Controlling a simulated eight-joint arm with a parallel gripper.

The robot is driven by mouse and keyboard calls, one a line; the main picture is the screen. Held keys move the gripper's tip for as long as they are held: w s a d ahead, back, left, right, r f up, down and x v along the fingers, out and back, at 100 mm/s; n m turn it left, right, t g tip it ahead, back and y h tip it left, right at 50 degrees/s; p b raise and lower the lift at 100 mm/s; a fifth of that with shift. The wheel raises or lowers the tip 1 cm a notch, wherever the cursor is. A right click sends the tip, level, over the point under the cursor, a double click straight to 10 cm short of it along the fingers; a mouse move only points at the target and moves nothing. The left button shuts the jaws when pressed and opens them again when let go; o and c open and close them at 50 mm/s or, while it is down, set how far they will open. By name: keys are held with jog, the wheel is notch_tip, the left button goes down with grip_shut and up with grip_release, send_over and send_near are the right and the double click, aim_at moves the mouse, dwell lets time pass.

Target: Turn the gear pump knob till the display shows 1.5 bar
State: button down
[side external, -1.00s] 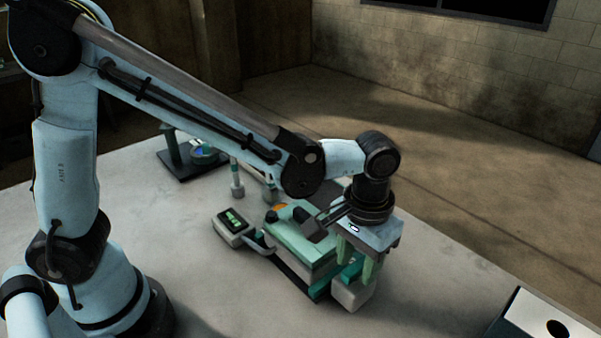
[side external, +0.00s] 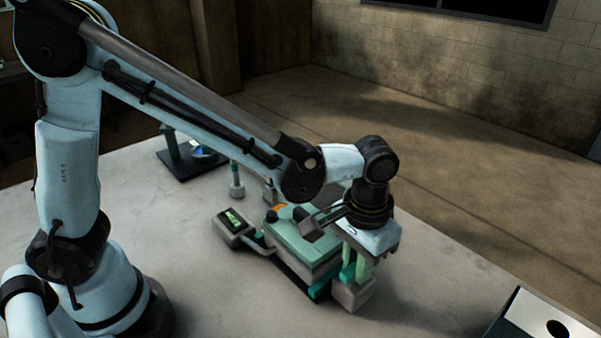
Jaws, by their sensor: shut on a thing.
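The gear pump (side external: 305,248) is a pale green and teal block on a dark base in the middle of the bench. A small display (side external: 234,221) with lit green figures stands at its left end; the figures are too small to read. My gripper (side external: 357,272) points down over the pump's right end, above a grey block (side external: 352,293). Its pale green fingers are close together and shut on the knob, which is mostly hidden between them.
A dark stand (side external: 187,164) with a blue-topped part is at the back left. A small upright grey and green part (side external: 237,184) stands behind the display. A white box with a dark hole (side external: 545,322) is at the bottom right.

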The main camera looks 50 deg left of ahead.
jog(key=m, duration=0.4)
jog(key=shift+m, duration=0.5)
jog(key=m, duration=0.4)
jog(key=shift+m, duration=0.3)
jog(key=m, duration=0.4)
jog(key=shift+m, duration=0.7)
